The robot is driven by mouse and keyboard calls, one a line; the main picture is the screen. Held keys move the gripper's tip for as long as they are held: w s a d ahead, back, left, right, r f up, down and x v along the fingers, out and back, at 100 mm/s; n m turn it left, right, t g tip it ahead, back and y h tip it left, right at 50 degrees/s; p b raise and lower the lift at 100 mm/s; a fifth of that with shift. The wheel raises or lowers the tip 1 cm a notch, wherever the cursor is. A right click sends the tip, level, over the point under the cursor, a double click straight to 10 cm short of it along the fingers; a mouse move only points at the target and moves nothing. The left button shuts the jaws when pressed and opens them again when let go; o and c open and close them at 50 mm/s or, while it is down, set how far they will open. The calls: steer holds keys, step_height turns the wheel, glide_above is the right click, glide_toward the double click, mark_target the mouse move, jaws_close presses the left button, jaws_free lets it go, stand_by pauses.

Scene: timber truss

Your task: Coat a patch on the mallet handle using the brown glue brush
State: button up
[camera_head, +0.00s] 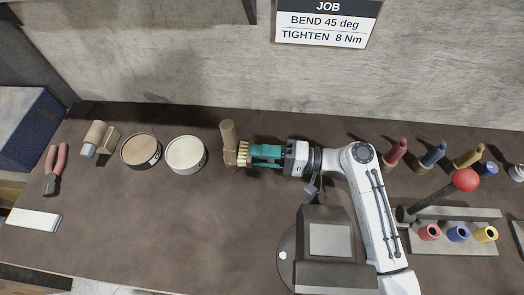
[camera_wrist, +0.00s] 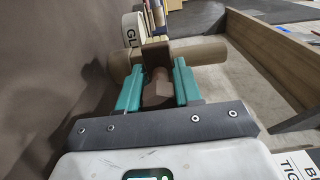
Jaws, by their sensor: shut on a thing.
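My gripper (camera_head: 266,154) has teal fingers, which also show in the wrist view (camera_wrist: 158,88). They are shut on the brown glue brush (camera_wrist: 156,92), held level with its pale yellow bristles (camera_head: 243,153) pointing left. The mallet handle looks to be the tan wooden cylinder (camera_head: 228,142) just left of the bristles. It also shows in the wrist view (camera_wrist: 204,51), crossing beyond the fingertips. The bristles are right against or very close to its side; I cannot tell for certain whether they touch. The fingers hide part of the brush.
Two round tins, one brown-topped (camera_head: 140,150) and one pale-topped (camera_head: 186,154), stand to the left. Beyond are a wooden tool with a grey part (camera_head: 95,138) and red-handled pliers (camera_head: 55,168). A rack (camera_head: 455,240) and coloured handles stand right.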

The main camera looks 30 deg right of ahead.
steer(key=shift+w+a, duration=0.25)
steer(key=shift+a, duration=0.1)
stand_by(0.8)
steer(key=shift+w+d+b, duration=0.25)
steer(key=shift+w+d, duration=0.2)
steer(key=shift+w, duration=0.25)
steer(key=shift+w+d+b, duration=0.2)
steer(key=shift+w+d, duration=0.25)
steer(key=shift+w, duration=0.2)
steer(key=shift+s+a+p, duration=0.65)
steer(key=shift+s+a, duration=0.45)
steer(key=shift+s, duration=0.1)
steer(key=shift+w+d+b, duration=0.3)
steer(key=shift+w+d, duration=0.1)
steer(key=shift+w, duration=0.3)
steer(key=shift+w+d+b, duration=0.25)
steer(key=shift+w+d, duration=0.15)
steer(key=shift+w, duration=0.3)
steer(key=shift+s+a+p, duration=0.35)
steer(key=shift+s+a, duration=0.1)
steer(key=shift+s, duration=0.2)
steer(key=shift+s+a+p, duration=0.35)
steer(key=shift+s+a, duration=0.1)
steer(key=shift+s, duration=0.2)
steer(key=shift+w+d+b, duration=0.55)
steer(key=shift+w+d, duration=0.4)
steer(key=shift+w, duration=0.3)
steer(key=shift+s+a+p, duration=0.65)
steer(key=shift+s+a, duration=0.4)
steer(key=shift+s, duration=0.15)
